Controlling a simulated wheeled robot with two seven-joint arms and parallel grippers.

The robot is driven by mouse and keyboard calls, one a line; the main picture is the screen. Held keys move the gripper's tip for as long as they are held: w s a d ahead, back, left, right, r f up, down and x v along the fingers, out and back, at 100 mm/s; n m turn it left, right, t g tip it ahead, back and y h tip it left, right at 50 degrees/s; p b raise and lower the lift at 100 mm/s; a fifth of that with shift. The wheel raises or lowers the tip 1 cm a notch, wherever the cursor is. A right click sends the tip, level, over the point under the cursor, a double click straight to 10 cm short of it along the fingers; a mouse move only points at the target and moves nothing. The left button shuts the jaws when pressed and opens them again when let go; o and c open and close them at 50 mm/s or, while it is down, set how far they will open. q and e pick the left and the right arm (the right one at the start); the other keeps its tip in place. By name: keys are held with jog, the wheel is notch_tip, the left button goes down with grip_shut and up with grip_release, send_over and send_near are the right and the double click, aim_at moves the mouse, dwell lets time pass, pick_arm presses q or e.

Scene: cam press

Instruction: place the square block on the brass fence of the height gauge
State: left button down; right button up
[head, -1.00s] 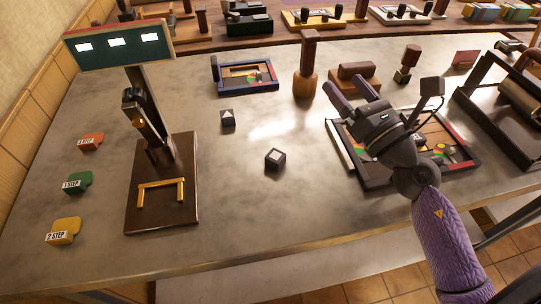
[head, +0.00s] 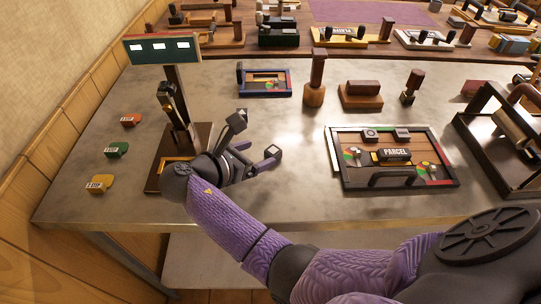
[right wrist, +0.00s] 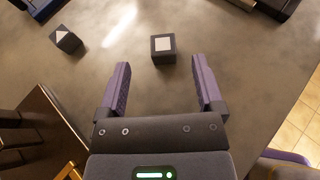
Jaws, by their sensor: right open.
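The square block (head: 274,151), dark with a pale square on top, sits on the grey metal table. In the right wrist view, the square block (right wrist: 163,48) lies just beyond and between my right fingertips, not touched. My right gripper (head: 260,157) is open and empty, low near the block; its fingers also show in the wrist view (right wrist: 160,72). The height gauge (head: 178,105) stands to the left on a brown base. Its brass fence (head: 172,164) is partly hidden behind my right gripper; a bit of brass shows in the wrist view (right wrist: 68,170). My left gripper is out of view.
A triangle-marked block (right wrist: 66,39) lies left of the square block. Coloured step tags (head: 117,149) lie left of the gauge. A parcel tray (head: 345,175) lies to the right, and a blue-rimmed tray (head: 264,95) behind.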

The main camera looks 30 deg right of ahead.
aim_at(270, 153)
jog(key=b+x, duration=0.1)
jog(key=x, duration=0.1)
jog(key=f+b+x, duration=0.1)
jog(key=x, duration=0.1)
jog(key=shift+s+d+f, duration=0.1)
jog(key=shift+d+f, duration=0.05)
jog(key=shift+d, duration=0.15)
jog(key=shift+c, duration=0.8)
jog(key=c, duration=0.7)
jog(key=shift+c, duration=1.3)
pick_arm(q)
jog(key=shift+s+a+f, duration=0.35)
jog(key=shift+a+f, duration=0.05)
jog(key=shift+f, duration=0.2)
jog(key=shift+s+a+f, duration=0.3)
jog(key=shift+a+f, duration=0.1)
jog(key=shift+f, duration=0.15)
pick_arm(e)
grip_shut()
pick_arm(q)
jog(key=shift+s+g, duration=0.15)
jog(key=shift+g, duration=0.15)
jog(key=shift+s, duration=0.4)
